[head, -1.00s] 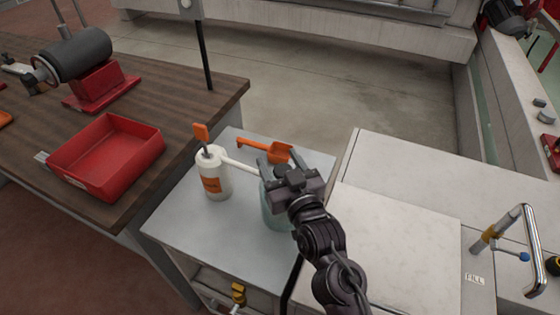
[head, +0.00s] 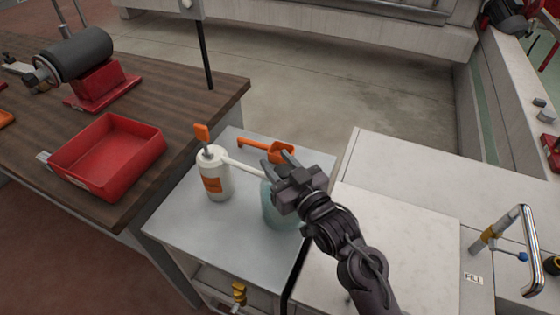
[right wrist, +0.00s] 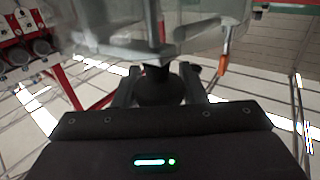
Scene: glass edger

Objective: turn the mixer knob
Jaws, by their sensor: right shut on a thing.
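The mixer knob (right wrist: 158,88) is a dark rounded piece on a short stem in the right wrist view. It sits between the two fingers of my right gripper (right wrist: 158,75), which is shut on it. In the head view my right gripper (head: 279,164) is over the top of a translucent greenish jar (head: 277,213) and hides the knob. The jar stands upright on a grey metal table. My left gripper is not in view.
A white bottle (head: 214,175) with an orange label stands left of the jar, its spout reaching towards my gripper. An orange scoop (head: 262,148) lies behind. A red tray (head: 108,155) is on the wooden bench. A white counter with a tap (head: 530,250) is at right.

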